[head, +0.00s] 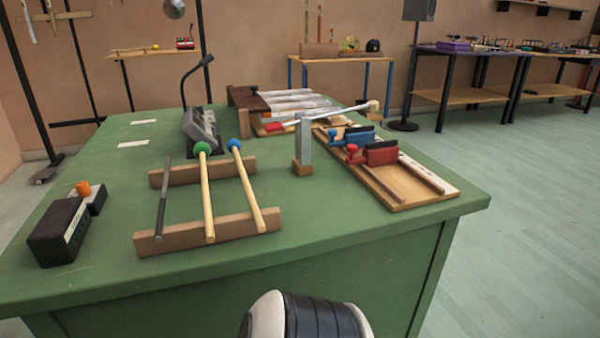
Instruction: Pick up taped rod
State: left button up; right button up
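A thin dark grey rod (163,198) lies at the left end of a wooden two-rail rack on the green table. It looks like the taped rod, but the tape is too small to make out. It rests across both rails, its upper end at the far rail (182,174) and its lower end at the near rail (190,237). Beside it on the rack lie a green-headed mallet (208,200) and a blue-headed mallet (250,190). Neither of my grippers is in view; only a white and black part of mine shows at the bottom edge.
A black box (58,232) with an orange-topped piece stands left of the rack on the green table (110,185). A grey metal block (303,148) stands upright to the right. A wooden board (410,197) carries red and blue clamps. A microphone console (200,128) stands behind.

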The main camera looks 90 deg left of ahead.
aim_at(159, 234)
jog(key=u, duration=2.5)
